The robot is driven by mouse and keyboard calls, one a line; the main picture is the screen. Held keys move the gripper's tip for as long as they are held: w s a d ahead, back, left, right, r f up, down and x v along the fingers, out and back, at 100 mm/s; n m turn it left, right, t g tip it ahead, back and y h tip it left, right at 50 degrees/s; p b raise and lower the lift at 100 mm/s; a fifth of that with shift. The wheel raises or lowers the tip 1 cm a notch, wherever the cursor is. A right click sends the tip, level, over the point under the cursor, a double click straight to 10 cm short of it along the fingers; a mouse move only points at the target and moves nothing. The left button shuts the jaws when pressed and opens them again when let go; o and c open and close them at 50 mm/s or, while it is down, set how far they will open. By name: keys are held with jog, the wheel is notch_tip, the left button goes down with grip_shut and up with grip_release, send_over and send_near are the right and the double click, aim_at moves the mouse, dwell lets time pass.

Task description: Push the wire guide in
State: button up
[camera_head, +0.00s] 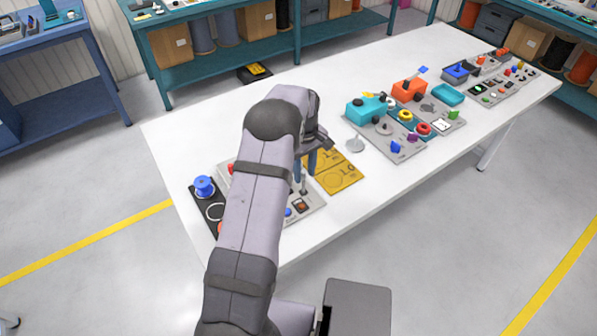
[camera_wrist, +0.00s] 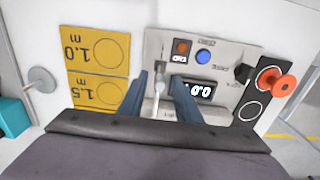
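A grey panel (camera_wrist: 229,58) lies on the white table, with an orange button, a blue button and a display reading 0.0. At its edge beside the yellow mat, a slim pale upright part (camera_wrist: 159,83), which looks like the wire guide, shows in the wrist view. My gripper (camera_wrist: 160,92) is open, one dark blue finger on each side of this part, with a gap visible. Whether either finger touches it I cannot tell. In the head view my gripper (camera_head: 304,176) points down over the panel (camera_head: 313,203), which my arm partly hides.
Yellow mats (camera_head: 339,180) marked with lengths lie beside the panel. An orange spool (camera_wrist: 280,84) and a blue spool (camera_head: 204,186) sit on a black strip on the other side. A pale disc stand (camera_head: 355,145) and more panels are to the right.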

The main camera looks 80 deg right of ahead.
notch_tip(320, 180, up, 7)
jog(key=p, duration=0.5)
jog(key=shift+r, duration=0.1)
jog(key=shift+w, duration=0.15)
